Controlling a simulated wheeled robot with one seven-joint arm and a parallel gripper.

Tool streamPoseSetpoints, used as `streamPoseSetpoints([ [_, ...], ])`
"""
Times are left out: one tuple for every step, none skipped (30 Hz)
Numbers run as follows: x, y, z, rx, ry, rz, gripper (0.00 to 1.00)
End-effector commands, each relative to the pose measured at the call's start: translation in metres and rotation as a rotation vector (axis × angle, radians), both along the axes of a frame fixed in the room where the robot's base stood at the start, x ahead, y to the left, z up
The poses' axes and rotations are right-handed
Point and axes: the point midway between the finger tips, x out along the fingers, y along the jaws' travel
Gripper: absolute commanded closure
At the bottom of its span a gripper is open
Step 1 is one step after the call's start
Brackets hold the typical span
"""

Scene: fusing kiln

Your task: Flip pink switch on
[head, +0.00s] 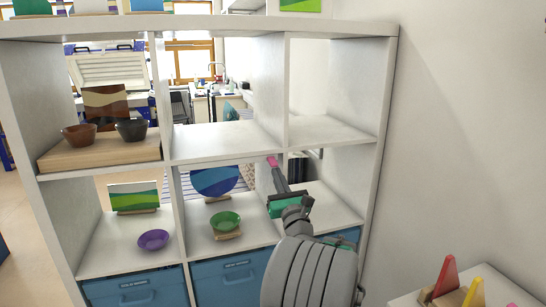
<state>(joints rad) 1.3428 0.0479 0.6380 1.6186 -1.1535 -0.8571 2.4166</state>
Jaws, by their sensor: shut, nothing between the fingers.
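My gripper (276,173) reaches up and forward in front of the white shelf unit, at its middle divider. Its dark fingers are shut and point away from me, with a green section behind them. A small pink piece (272,161) shows right at the fingertips. I cannot tell whether it is part of the fingers or a thing behind them. No pink part is clearly recognizable as a switch. At the lower right, a pinkish-red upright wedge (446,275) and a yellow one (473,293) stand on a white surface; a pink bit (512,304) is cut off by the frame edge.
The white shelf unit (384,120) fills the middle. It holds dark bowls (79,135), a purple bowl (153,239), a green bowl (226,221), and a blue-white round plate (214,181). Blue bins (135,288) fill its bottom row. A bare wall (470,130) stands at right.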

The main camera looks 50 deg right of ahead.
Motion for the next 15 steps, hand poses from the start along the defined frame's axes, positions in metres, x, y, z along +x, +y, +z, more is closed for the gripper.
streamPoseSetpoints([
  [-0.001,0.000,0.023,0.023,0.028,-0.002,1.00],
  [-0.001,0.001,0.025,0.036,0.046,-0.001,1.00],
  [-0.002,0.002,0.027,0.056,0.070,0.000,1.00],
  [-0.001,0.003,0.028,0.068,0.088,0.002,1.00],
  [-0.002,0.004,0.030,0.082,0.106,0.002,1.00],
  [-0.001,0.005,0.032,0.100,0.131,0.004,1.00],
  [-0.002,0.006,0.033,0.113,0.150,0.004,1.00],
  [-0.002,0.006,0.035,0.127,0.168,0.006,1.00],
  [-0.002,0.007,0.037,0.144,0.192,0.006,1.00],
  [-0.002,0.007,0.038,0.157,0.211,0.007,1.00],
  [-0.002,0.008,0.039,0.171,0.229,0.007,1.00],
  [-0.003,0.008,0.040,0.189,0.254,0.007,1.00],
  [-0.003,0.008,0.041,0.202,0.272,0.007,1.00],
  [-0.003,0.008,0.042,0.216,0.290,0.006,1.00],
  [-0.004,0.008,0.042,0.232,0.314,0.006,1.00],
])
